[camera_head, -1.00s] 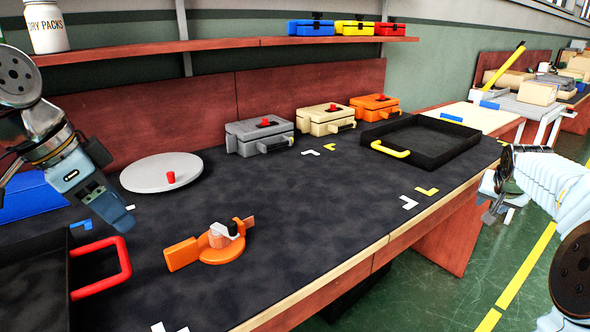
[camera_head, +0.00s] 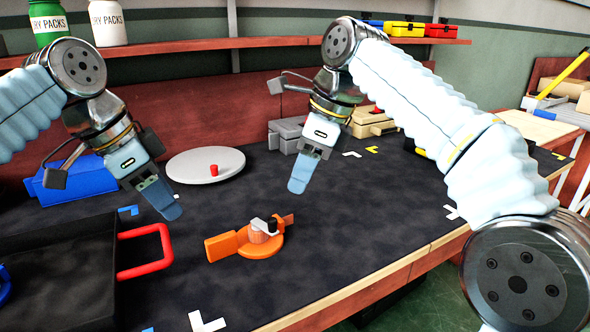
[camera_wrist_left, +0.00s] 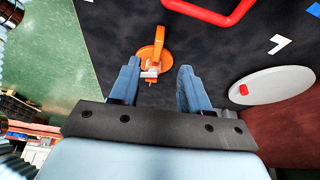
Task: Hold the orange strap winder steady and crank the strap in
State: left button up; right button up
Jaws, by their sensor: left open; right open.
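The orange strap winder (camera_head: 262,243) lies on the dark mat, with a flat orange handle at its left, a grey crank arm with a black knob (camera_head: 271,224) on top, and a short strap end (camera_head: 288,218) at its right. My left gripper (camera_head: 172,212) is above the mat, left of and apart from the winder, open and empty. In the left wrist view the winder (camera_wrist_left: 150,54) shows beyond and between the two open fingers (camera_wrist_left: 157,88). My right gripper (camera_head: 297,187) hangs above and behind the winder, apart from it and empty; its fingers overlap in the head view.
A black tray with a red handle (camera_head: 146,250) is at the left front. A grey turntable with a red knob (camera_head: 206,166) and a blue box (camera_head: 80,180) stand behind. The mat around the winder is clear.

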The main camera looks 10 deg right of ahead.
aim_at(207, 242)
pick_arm(q)
jog(key=x, duration=1.4)
pick_arm(e)
jog(key=shift+s+a+r, duration=0.25)
jog(key=shift+s+a, duration=0.3)
jog(key=shift+a, duration=0.2)
pick_arm(q)
jog(key=shift+c, duration=0.2)
grip_shut()
jog(key=shift+r, duration=0.1)
